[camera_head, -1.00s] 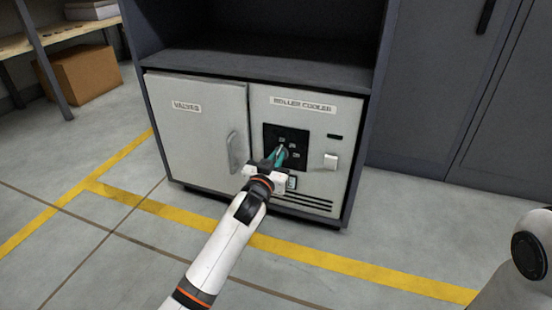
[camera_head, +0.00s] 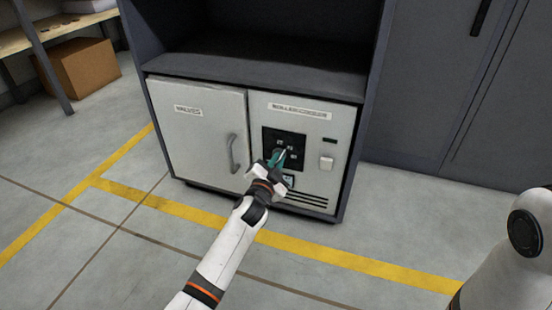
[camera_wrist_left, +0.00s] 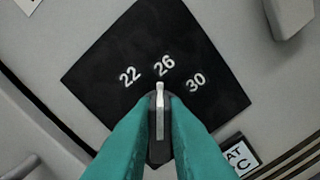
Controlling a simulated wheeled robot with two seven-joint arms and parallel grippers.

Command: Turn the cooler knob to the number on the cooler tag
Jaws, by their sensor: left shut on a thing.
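The cooler knob (camera_wrist_left: 160,120) is dark with a pale pointer line and sits on a black dial plate (camera_wrist_left: 110,78) marked 22, 26 and 30. In the left wrist view the pointer aims up at about 26. My left gripper (camera_wrist_left: 160,110) has teal fingers shut on the knob, one on each side. In the head view the left gripper (camera_head: 279,157) covers the knob at the plate (camera_head: 296,138). The cooler tag (camera_head: 289,181) sits below the dial; in the wrist view it (camera_wrist_left: 240,157) is cut off, and its number is not readable. My right gripper is out of view.
The dial is on the roller cooler panel (camera_head: 318,126), with a pale switch (camera_head: 327,163) to the right and dark vent slots below. The valves door (camera_head: 195,130) with its handle (camera_head: 233,153) is shut at left. Open floor lies in front.

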